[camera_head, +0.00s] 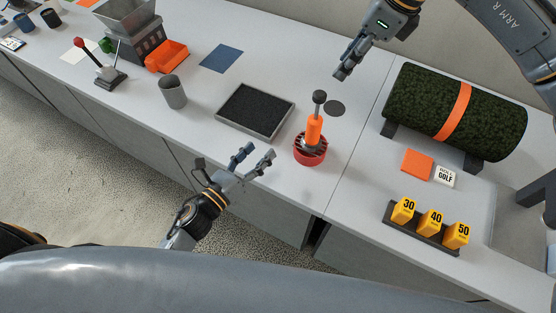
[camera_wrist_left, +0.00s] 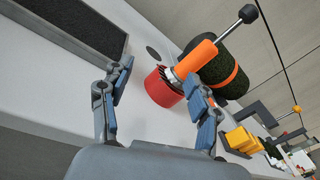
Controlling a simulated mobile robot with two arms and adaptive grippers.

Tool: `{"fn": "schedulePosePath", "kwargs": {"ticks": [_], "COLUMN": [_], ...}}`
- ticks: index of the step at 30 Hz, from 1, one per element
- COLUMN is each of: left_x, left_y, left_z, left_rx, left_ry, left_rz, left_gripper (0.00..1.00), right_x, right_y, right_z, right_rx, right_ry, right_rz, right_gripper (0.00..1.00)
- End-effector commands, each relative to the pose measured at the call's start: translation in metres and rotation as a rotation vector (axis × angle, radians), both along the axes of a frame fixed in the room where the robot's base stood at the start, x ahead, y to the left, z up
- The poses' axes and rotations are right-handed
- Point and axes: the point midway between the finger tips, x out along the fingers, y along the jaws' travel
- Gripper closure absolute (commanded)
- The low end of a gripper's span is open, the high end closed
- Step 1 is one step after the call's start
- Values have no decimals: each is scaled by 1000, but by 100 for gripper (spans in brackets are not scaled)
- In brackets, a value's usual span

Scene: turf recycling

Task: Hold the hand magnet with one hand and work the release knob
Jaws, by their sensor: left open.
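The hand magnet has an orange handle (camera_head: 314,131) and a dark round release knob (camera_head: 319,97) on a rod at its top. It stands upright in a red slotted holder (camera_head: 310,158) near the counter's front edge. In the left wrist view the orange handle (camera_wrist_left: 194,62), the knob (camera_wrist_left: 248,14) and the red holder (camera_wrist_left: 160,88) show just beyond the fingers. My left gripper (camera_head: 257,160) is open and empty, left of the holder and apart from it. My right gripper (camera_head: 344,68) hangs above and behind the magnet, apart from it; its finger opening is unclear.
A tray of black granules (camera_head: 226,122) lies left of the magnet, a grey cup (camera_head: 173,93) further left. A dark disc (camera_head: 335,108) lies behind the magnet. A strapped turf roll (camera_head: 405,98) and a rack of numbered yellow blocks (camera_head: 388,213) are at the right.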

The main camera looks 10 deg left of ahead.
Motion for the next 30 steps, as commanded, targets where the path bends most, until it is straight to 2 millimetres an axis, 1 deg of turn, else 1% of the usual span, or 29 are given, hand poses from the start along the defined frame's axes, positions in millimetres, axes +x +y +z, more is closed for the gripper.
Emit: {"fn": "schedulePosePath", "kwargs": {"ticks": [1,3,6,10,13,17,30], "left_x": [-7,-15,-23,-28,-25,-11,59], "left_y": [-15,-32,-48,-58,-63,-71,-112], "left_z": [7,14,23,29,31,31,31], "left_rx": [74,176,283,358,376,377,373], "left_ry": [-44,-102,-167,-213,-226,-228,-226], "left_rz": [-19,-43,-63,-73,-77,-78,-76], "left_gripper": [39,39,39,39,39,39,39], "right_x": [0,0,0,0,0,0,0], "right_y": [0,0,0,0,0,0,0], "right_z": [0,0,0,0,0,0,0], "right_rx": [0,0,0,0,0,0,0], "right_ry": [0,0,0,0,0,0,0], "right_rz": [0,0,0,0,0,0,0], "right_gripper": [62,62,62,62,62,62,62]}}
